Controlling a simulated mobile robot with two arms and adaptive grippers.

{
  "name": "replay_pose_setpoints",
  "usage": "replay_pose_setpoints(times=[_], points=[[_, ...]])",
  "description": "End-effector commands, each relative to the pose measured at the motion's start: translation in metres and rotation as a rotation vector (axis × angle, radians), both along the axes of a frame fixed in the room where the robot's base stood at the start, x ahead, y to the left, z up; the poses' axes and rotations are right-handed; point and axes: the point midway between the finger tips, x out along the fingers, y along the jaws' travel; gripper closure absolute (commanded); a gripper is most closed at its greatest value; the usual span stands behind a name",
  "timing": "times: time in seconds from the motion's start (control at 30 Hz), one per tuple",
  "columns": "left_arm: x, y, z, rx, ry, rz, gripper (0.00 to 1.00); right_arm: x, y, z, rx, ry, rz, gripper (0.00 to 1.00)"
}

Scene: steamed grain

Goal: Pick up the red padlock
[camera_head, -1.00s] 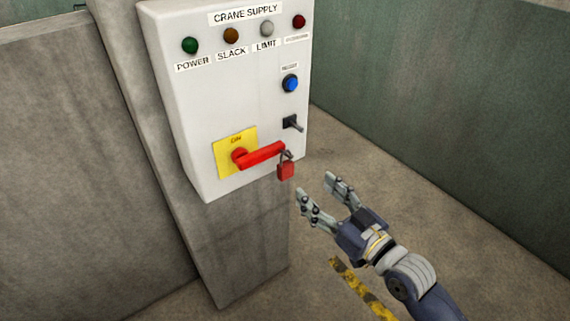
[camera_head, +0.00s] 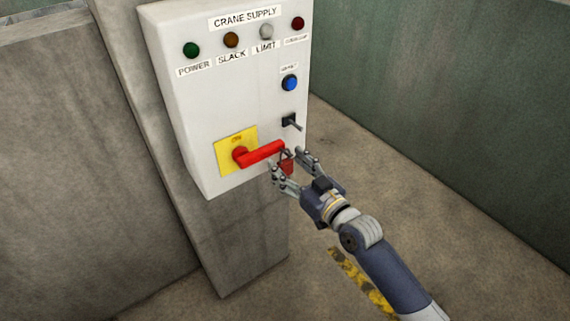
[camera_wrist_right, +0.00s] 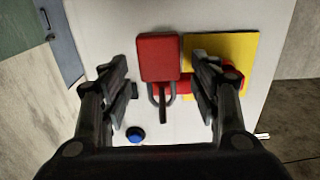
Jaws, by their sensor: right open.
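The red padlock (camera_head: 287,163) hangs by its shackle at the end of the red switch handle (camera_head: 262,153) on the crane supply box. In the right wrist view the padlock (camera_wrist_right: 159,57) appears between the two fingers, with its grey shackle around the handle (camera_wrist_right: 170,88). My right gripper (camera_head: 291,168) is open, with one finger on each side of the padlock. Gaps show between the fingers and the padlock body in the right wrist view (camera_wrist_right: 164,85). Part of the padlock is hidden by the fingers in the head view. My left gripper is not in view.
The white crane supply box (camera_head: 190,110) is mounted on a concrete pillar (camera_head: 235,250). A black toggle switch (camera_head: 290,122) and a blue button (camera_head: 290,83) sit above the padlock. Open floor (camera_head: 450,215) lies to the right.

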Motion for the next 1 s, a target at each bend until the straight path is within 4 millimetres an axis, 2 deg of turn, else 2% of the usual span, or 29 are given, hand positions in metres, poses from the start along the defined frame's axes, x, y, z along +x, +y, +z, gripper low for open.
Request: replay_pose_setpoints(times=[0.1, 0.13, 0.33, 0.7, 0.9, 1.0], points=[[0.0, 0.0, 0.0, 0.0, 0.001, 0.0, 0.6, 0.0, 0.0, 0.0, 0.0, 0.0, 0.0, 0.43], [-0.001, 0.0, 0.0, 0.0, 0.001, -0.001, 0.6, 0.0, 0.0, 0.0, 0.0, 0.0, 0.0, 0.48], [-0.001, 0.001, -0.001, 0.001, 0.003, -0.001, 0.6, 0.0, 0.0, 0.0, 0.0, 0.001, 0.0, 0.93], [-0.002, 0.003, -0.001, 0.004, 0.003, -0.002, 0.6, 0.0, 0.0, 0.001, 0.001, 0.0, 0.0, 0.93], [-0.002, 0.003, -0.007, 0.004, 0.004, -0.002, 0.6, 0.0, 0.0, 0.016, 0.004, -0.003, 0.0, 0.93], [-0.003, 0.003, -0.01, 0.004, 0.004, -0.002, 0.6, -0.012, -0.009, 0.012, 0.0, 0.001, 0.001, 0.93]])
